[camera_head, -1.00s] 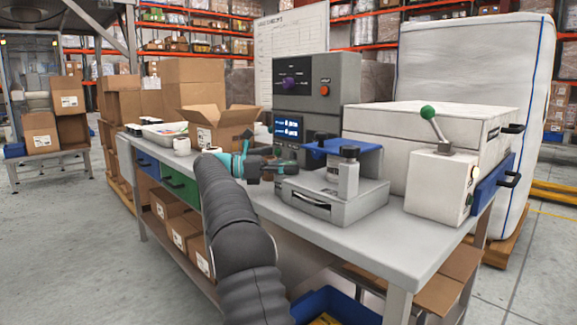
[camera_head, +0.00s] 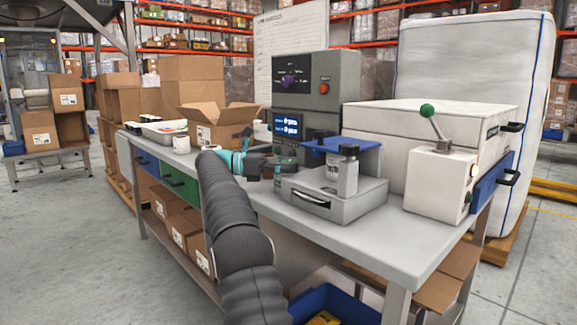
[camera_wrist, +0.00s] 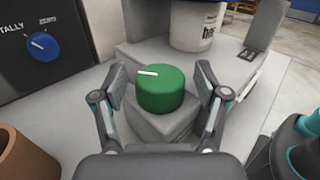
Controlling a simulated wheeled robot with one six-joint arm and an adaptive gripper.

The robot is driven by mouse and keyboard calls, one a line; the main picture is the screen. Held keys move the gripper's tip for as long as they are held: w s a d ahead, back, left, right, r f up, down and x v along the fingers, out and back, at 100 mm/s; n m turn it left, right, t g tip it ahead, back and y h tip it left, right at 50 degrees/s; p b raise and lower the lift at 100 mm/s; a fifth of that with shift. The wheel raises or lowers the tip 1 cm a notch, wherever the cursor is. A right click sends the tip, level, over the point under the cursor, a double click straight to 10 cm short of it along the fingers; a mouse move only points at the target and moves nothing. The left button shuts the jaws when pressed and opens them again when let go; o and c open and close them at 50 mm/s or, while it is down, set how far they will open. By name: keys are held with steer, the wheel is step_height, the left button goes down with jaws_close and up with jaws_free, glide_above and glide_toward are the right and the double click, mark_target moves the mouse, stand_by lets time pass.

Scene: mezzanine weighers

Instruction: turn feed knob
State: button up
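A green round knob (camera_wrist: 160,90) with a white pointer line on its top sits on a small grey block in the wrist view. The line points to the left. My gripper (camera_wrist: 161,84) is open, with one finger on each side of the green knob. A narrow gap seems to show on both sides. In the head view my gripper (camera_head: 277,163) is beside the grey weigher on the bench, and the green knob cannot be made out. No label for the green knob is readable. A blue knob (camera_wrist: 43,45) marked "TALLY" and "ZERO" is on a dark panel at the left.
The weigher (camera_head: 330,203) has a blue plate and a white tub (camera_wrist: 196,25) close behind the green knob. A brown cylinder (camera_wrist: 25,150) is at lower left. A white machine with a green-balled lever (camera_head: 430,112) stands right.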

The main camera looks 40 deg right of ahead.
steer(key=shift+a+n+t+h, duration=0.1)
steer(key=shift+n+t+h, duration=0.2)
steer(key=shift+n+t, duration=0.1)
steer(key=shift+n+t+h+b, duration=0.55)
steer(key=shift+n+t+h, duration=0.3)
steer(key=shift+t, duration=0.45)
steer(key=n+t, duration=0.1)
steer(key=t, duration=0.1)
steer(key=n+t+h, duration=0.1)
steer(key=n+t, duration=0.1)
steer(key=shift+t+h+b, duration=0.25)
steer(key=shift+t+b, duration=0.05)
steer(key=shift+t, duration=0.1)
steer(key=n+t, duration=0.2)
steer(key=t, duration=0.2)
steer(key=n+t+p, duration=0.1)
steer(key=n+t, duration=0.2)
steer(key=shift+s+r+t, duration=0.1)
steer(key=shift+t, duration=0.3)
steer(key=shift+a+n+t, duration=0.2)
steer(key=shift+n+t, duration=0.1)
steer(key=shift+n, duration=0.15)
steer(key=s+a+r+n+t+y, duration=0.2)
steer(key=a+n+t+y, duration=1)
steer(key=a+n, duration=1.4)
steer(key=shift+s+a+y+b, duration=0.2)
steer(key=shift+a+y+b, duration=0.3)
steer(key=shift+a, duration=1.35)
